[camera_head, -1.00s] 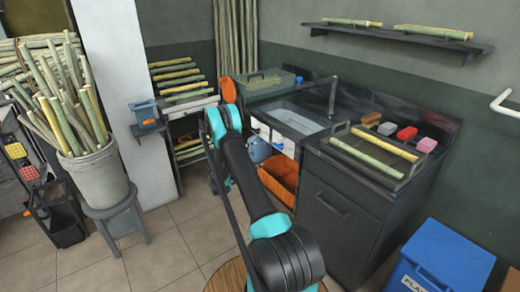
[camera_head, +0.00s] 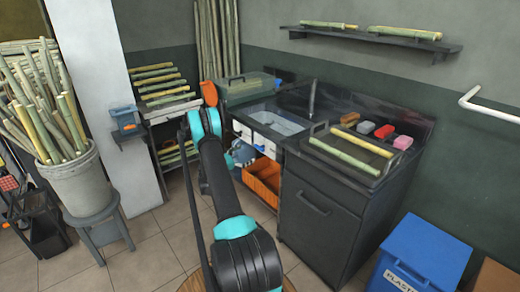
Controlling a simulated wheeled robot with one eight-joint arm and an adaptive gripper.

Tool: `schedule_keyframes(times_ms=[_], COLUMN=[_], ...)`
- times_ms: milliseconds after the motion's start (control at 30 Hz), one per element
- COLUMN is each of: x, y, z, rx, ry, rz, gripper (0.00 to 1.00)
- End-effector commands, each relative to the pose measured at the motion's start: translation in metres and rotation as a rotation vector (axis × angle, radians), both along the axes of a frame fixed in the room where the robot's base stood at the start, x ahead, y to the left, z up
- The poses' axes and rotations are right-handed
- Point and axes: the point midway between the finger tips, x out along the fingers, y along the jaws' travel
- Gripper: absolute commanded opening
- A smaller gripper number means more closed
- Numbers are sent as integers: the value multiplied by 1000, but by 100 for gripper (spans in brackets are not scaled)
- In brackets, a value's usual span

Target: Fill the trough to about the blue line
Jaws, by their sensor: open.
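The trough appears to be the pale rectangular basin (camera_head: 277,122) set into the dark counter, left of the faucet (camera_head: 312,98). Its inside looks light grey; I cannot make out a blue line or a water level. My arm rises from the bottom middle and bends at a teal joint in front of the counter's left end. My gripper does not show clearly; it seems hidden behind the arm or out of view. A blue-grey rounded object (camera_head: 242,153) sits below the basin, by the white fronts.
Right of the basin, a dark tray (camera_head: 375,180) holds cane pieces beside several colored sponges (camera_head: 384,131). An orange bin (camera_head: 262,182) is under the counter. A blue plastics bin (camera_head: 425,255) stands right; a cane bucket (camera_head: 80,190) on a stool stands left.

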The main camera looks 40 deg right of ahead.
Motion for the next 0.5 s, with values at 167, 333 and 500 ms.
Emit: schedule_keyframes(times_ms=[167,333,500], x=[2,5,7], y=[-37,-68,-91], z=[0,0,0], rx=[0,0,0], ry=[-1,-1,-1], rz=[-4,-2,-1], gripper=[99,99,99])
